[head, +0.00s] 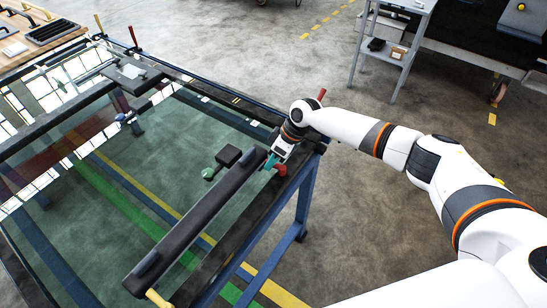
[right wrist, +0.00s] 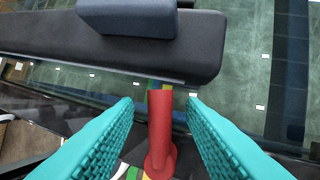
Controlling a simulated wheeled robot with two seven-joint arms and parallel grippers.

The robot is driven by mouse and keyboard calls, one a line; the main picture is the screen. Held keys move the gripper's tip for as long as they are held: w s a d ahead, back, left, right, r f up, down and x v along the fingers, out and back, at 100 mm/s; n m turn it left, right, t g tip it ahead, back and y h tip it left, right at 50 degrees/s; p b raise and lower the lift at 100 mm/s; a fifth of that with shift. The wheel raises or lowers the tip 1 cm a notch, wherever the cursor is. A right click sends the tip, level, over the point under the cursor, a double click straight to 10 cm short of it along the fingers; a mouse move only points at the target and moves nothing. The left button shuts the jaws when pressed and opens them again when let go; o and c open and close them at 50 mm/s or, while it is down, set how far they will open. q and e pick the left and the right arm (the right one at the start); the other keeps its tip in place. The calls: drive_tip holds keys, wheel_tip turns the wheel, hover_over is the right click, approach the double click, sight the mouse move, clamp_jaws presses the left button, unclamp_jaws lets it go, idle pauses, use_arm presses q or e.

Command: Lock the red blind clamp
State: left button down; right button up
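A red clamp handle (head: 281,169) is at the right edge of the glass frame, beside the end of a long black bar (head: 200,222). In the right wrist view the red handle (right wrist: 160,125) has a round foot and lies between my teal fingers. My right gripper (head: 271,161) is open around it; in the right wrist view my gripper (right wrist: 160,108) shows a gap on each side of the handle. The clamp's lower part is hidden in the head view. My left gripper is not in view.
Other red handles stand at the frame's far corner (head: 133,36) and behind my right wrist (head: 321,95). Yellow handles are at the far corner (head: 98,22) and near end (head: 158,298). A grey trolley (head: 385,52) stands behind.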

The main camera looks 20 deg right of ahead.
clamp_jaws()
drive_tip(key=shift+d+r+m+t+p, duration=0.15)
drive_tip(key=shift+m+p, duration=0.25)
drive_tip(key=shift+p, duration=0.2)
drive_tip(key=shift+r+m+t+p, duration=0.15)
drive_tip(key=shift+m+p, duration=0.25)
drive_tip(key=shift+p, duration=0.2)
drive_tip(key=shift+w+d+f+m, duration=0.1)
drive_tip(key=shift+w+f+m, duration=0.15)
drive_tip(key=shift+m, duration=0.15)
unclamp_jaws()
drive_tip(key=v, duration=1.2)
drive_tip(key=shift+s+b, duration=0.3)
drive_tip(key=shift+b, duration=0.15)
